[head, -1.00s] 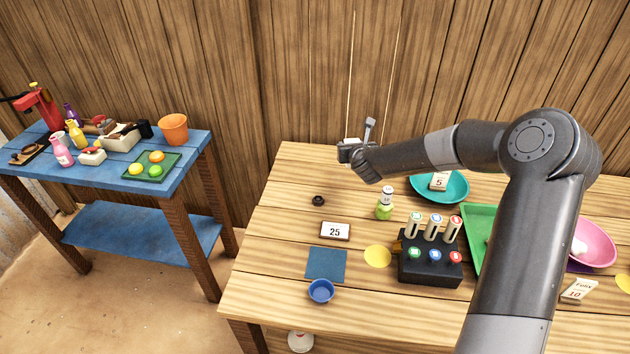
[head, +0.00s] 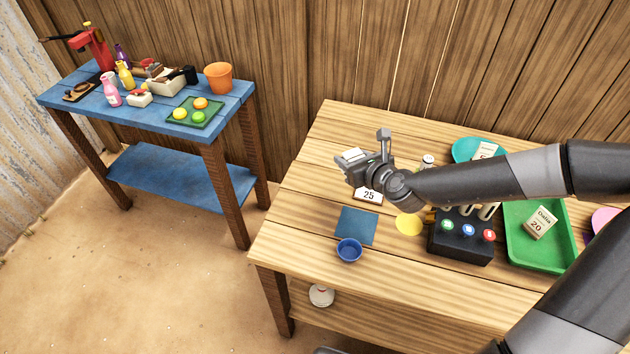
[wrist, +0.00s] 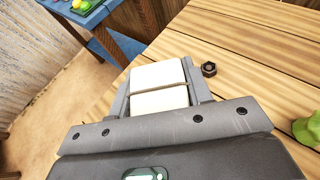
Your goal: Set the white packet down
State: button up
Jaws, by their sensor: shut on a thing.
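The white packet (wrist: 158,88) is between the two fingers of my gripper (wrist: 160,98) in the wrist view, with a dark band or string across its middle. In the head view my gripper (head: 372,163) is above the wooden table's left part, near the white card marked 25, and the packet (head: 352,155) shows at its tip. The gripper is shut on the packet, which is held clear of the table. The gripper hides part of the card (head: 369,195).
A blue square mat (head: 356,226), a blue cup (head: 348,250) and a yellow disc (head: 409,224) lie near the table's front left. A black button box (head: 460,243) and a green tray (head: 530,254) stand right. A dark nut (wrist: 209,69) lies on bare wood.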

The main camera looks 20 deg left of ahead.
jog(key=a+f, duration=0.2)
jog(key=a, duration=0.1)
jog(key=a+f, duration=0.2)
jog(key=a, duration=0.1)
jog(key=a+f, duration=0.2)
jog(key=a, duration=0.1)
jog(key=shift+s+a, duration=0.15)
jog(key=shift+a, duration=0.25)
jog(key=shift+f, duration=1.95)
jog(key=o, duration=1.1)
jog(key=shift+f, duration=0.1)
jog(key=v, duration=1.2)
